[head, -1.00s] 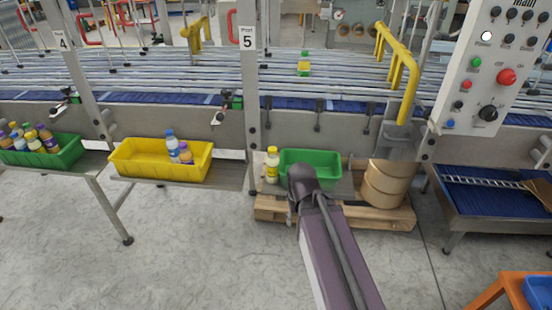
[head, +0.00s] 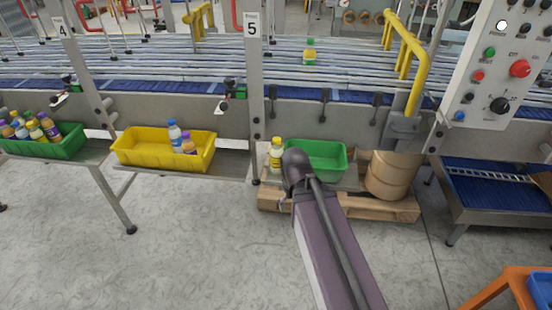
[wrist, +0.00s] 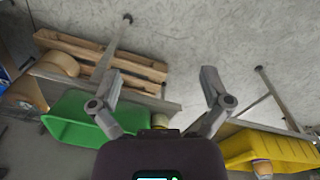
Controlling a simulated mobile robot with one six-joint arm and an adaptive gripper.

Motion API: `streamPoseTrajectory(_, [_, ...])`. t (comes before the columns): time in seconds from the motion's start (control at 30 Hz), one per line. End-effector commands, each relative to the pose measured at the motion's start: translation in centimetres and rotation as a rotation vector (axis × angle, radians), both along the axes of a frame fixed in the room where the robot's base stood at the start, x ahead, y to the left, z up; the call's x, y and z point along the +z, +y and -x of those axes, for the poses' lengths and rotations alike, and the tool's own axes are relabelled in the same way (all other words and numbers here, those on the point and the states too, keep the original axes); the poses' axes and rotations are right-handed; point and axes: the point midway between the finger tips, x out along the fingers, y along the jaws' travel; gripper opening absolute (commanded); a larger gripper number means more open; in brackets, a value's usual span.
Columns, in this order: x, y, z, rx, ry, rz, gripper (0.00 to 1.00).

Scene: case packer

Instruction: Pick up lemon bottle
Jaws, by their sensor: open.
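A yellow-capped bottle with a yellow label, which looks like the lemon bottle (head: 276,158), stands upright in the head view, just left of the green crate (head: 331,172) on a shelf below the conveyor. My arm reaches toward it, its dark end just right of the bottle; the fingers are hidden there. The green crate (wrist: 65,125) shows at left in that view.
A wooden pallet (head: 400,209) and brown round stack (head: 388,178) are at right. A yellow bin (head: 140,150) with two bottles stands left. A grey post (head: 254,90) rises beside the lemon bottle. Another bottle (head: 309,52) is on the conveyor. Floor in front is clear.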

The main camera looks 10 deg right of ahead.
Motion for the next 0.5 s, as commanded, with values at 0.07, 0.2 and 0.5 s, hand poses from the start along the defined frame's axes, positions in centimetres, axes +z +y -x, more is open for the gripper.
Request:
streamPoseTrajectory(0.07, [-0.6, -0.2, -1.1, 0.07, -0.002, 0.039, 1.0])
streamPoseTrajectory(0.2, [-1.3, -0.3, -3.3, 0.253, 0.001, 0.149, 1.0])
streamPoseTrajectory(0.5, [-1.9, 1.1, -10.2, 0.806, 0.089, 0.495, 1.0])
